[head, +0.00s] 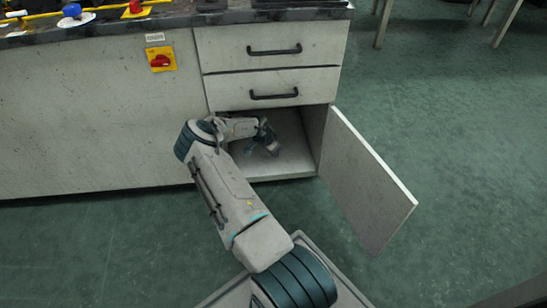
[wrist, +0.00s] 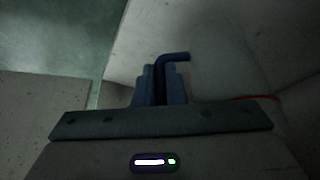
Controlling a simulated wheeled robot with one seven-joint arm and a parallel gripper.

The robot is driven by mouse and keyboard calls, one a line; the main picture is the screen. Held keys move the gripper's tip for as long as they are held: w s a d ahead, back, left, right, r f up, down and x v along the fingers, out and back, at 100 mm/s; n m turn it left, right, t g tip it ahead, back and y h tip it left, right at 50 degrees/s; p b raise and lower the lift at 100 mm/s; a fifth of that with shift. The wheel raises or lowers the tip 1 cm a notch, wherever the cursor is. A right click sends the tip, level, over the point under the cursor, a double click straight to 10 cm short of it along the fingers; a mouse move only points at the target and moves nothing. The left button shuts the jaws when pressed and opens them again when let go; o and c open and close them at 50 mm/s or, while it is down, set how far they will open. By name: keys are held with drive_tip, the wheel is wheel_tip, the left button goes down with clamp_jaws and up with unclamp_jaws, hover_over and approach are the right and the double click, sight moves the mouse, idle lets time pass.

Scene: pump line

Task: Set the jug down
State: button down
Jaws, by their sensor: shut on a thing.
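My gripper (head: 268,140) reaches into the open lower compartment of the cabinet. In the wrist view, its fingers (wrist: 160,86) are closed around a dark blue bent bar (wrist: 175,57), which looks like the handle of the jug. The bar rises between the fingers and bends to the right. I cannot make out the jug's body in either view. In the head view my gripper and wrist cover much of that spot, so I cannot tell whether the jug touches the compartment floor (head: 290,166).
The cabinet door (head: 365,180) stands open to the right of the compartment. Two closed drawers (head: 270,65) with black handles are above it. A yellow-and-red switch (head: 161,60) is on the front panel at left. The green floor (head: 455,130) at right is mostly clear.

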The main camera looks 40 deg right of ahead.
drive_tip(key=f+b, duration=0.1)
drive_tip(key=w+f+b, duration=0.1)
drive_tip(key=d+f, duration=0.1)
drive_tip(key=shift+w+d+f+b, duration=0.1)
drive_tip(key=shift+w+f+b, duration=0.1)
drive_tip(key=shift+f+b, duration=0.2)
drive_tip(key=shift+r, duration=0.2)
drive_tip(key=shift+f, duration=0.1)
drive_tip(key=c, duration=1.5)
unclamp_jaws()
